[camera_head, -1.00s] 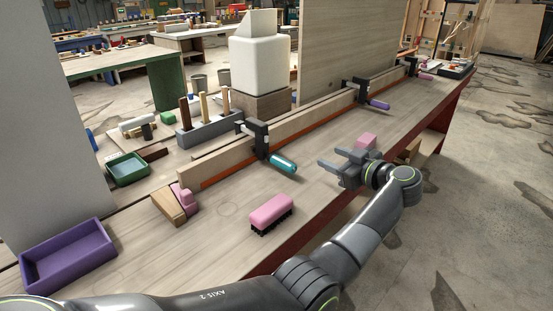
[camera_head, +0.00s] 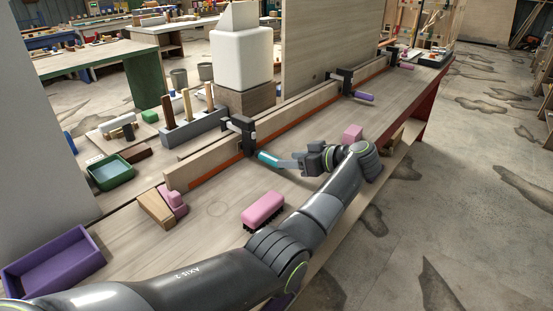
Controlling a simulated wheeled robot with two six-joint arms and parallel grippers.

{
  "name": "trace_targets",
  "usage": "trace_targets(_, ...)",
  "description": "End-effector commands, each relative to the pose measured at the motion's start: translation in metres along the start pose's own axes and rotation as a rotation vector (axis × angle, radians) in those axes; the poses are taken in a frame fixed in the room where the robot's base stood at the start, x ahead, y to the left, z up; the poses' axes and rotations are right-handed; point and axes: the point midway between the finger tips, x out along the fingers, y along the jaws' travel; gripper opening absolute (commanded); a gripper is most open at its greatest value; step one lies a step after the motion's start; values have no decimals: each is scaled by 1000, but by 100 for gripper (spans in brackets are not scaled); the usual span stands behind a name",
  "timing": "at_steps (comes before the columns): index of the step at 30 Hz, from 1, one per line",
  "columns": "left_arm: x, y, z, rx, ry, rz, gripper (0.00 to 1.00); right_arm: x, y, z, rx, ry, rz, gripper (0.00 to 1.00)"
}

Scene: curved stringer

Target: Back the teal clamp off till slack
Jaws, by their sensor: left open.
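The teal clamp's dark frame (camera_head: 245,135) straddles the long wooden stringer (camera_head: 290,118) near the middle of the bench. Its teal handle (camera_head: 268,158) points toward the bench's front edge. My left gripper (camera_head: 294,162) is at the outer end of this handle, its open fingers pointing left at it. One finger overlaps the handle's end in the picture; whether it touches cannot be told. My right gripper is not in view.
A clamp with a purple handle (camera_head: 363,96) stands farther along the stringer. A purple tray (camera_head: 52,262) and a green tray (camera_head: 110,173) are at left.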

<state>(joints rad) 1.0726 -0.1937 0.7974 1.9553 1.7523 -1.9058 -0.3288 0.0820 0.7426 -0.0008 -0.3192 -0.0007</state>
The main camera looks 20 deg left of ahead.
Motion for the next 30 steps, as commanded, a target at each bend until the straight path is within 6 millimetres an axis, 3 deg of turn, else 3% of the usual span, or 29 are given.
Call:
trace_targets(3,25,-1,0,1,0,-3,48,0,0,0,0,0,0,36)
trace_targets(9,52,0,0,0,0,-2,48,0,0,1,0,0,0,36)
trace_targets(22,62,0,0,-1,0,0,48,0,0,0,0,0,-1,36)
trace_targets(30,61,0,0,-1,0,0,12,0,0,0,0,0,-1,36)
